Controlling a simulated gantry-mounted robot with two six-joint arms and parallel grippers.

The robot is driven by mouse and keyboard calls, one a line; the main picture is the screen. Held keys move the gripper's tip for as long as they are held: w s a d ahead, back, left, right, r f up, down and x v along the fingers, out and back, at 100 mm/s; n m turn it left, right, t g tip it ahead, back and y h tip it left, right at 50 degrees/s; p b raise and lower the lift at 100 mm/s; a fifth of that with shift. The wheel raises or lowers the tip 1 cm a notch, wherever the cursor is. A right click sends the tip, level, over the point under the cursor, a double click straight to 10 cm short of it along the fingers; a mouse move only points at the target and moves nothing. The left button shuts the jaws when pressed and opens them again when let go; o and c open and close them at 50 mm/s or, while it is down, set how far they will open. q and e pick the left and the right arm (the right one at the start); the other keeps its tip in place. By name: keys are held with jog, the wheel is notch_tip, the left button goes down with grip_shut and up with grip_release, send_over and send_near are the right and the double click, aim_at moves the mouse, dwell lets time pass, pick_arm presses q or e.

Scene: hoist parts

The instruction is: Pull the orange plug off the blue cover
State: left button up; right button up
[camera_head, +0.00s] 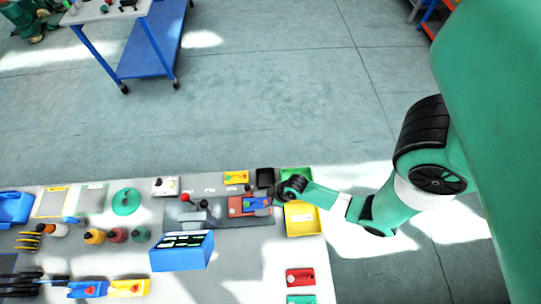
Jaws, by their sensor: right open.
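My right arm comes in from the right over the table, and my right gripper (279,192) is open at the right end of the grey work area. A small blue part (257,202), which looks like the blue cover, lies just left of and below the gripper. An orange-red part (236,207) sits against its left side; it is too small to tell whether this is the orange plug or a block under the cover. The gripper shows no clear contact with either. My left gripper is not in view.
A yellow bin (303,221) and a green bin (297,174) stand by the right gripper. The white table (250,270) is bare at front centre.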

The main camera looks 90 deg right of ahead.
aim_at(265, 202)
jog(key=shift+x, duration=1.45)
jog(key=shift+r, duration=0.1)
grip_shut()
